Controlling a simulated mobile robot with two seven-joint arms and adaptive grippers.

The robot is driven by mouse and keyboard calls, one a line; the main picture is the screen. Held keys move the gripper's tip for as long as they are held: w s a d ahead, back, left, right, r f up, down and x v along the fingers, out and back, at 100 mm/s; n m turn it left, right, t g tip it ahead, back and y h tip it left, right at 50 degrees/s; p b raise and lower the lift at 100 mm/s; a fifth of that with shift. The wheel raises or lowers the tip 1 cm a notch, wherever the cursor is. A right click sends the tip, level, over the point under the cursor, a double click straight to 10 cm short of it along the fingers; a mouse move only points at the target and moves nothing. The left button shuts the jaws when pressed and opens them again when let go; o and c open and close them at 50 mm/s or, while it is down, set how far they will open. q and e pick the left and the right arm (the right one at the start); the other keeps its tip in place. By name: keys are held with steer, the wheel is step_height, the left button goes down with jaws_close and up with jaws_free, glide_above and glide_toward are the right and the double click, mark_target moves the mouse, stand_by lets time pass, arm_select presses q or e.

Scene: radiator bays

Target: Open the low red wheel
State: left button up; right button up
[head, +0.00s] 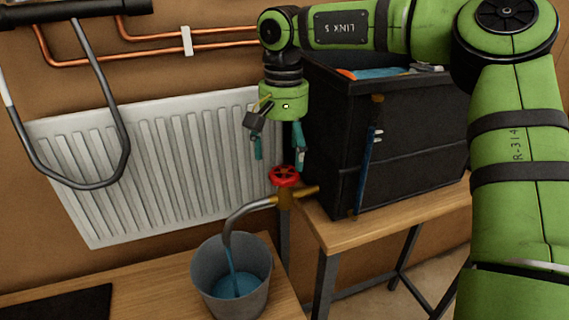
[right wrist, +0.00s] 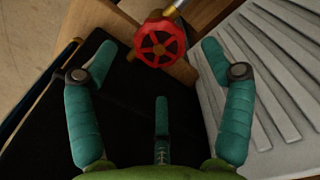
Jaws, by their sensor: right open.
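The low red wheel (head: 284,176) is a small spoked handwheel on top of a brass valve (head: 287,197). A curved metal spout (head: 240,215) runs from the valve down to a grey bucket (head: 205,285). A blue stream hangs from the spout into blue liquid in the bucket. My right gripper (head: 279,158) is open and empty, with its teal fingers pointing down just above the wheel. In the right wrist view the wheel (right wrist: 160,43) shows whole, at the top between the fingertips and apart from them. My left gripper is out of view.
A white radiator (head: 165,160) is on the wall at left, with copper pipes (head: 120,55) above. A black bin (head: 415,135) with a brush (head: 368,155) on its side stands on a wooden bench (head: 350,228), close right of the gripper. A dark bent tube (head: 105,90) hangs at upper left.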

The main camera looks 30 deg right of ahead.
mark_target(284, 172)
step_height(284, 172, up, 8)
stand_by(0.7)
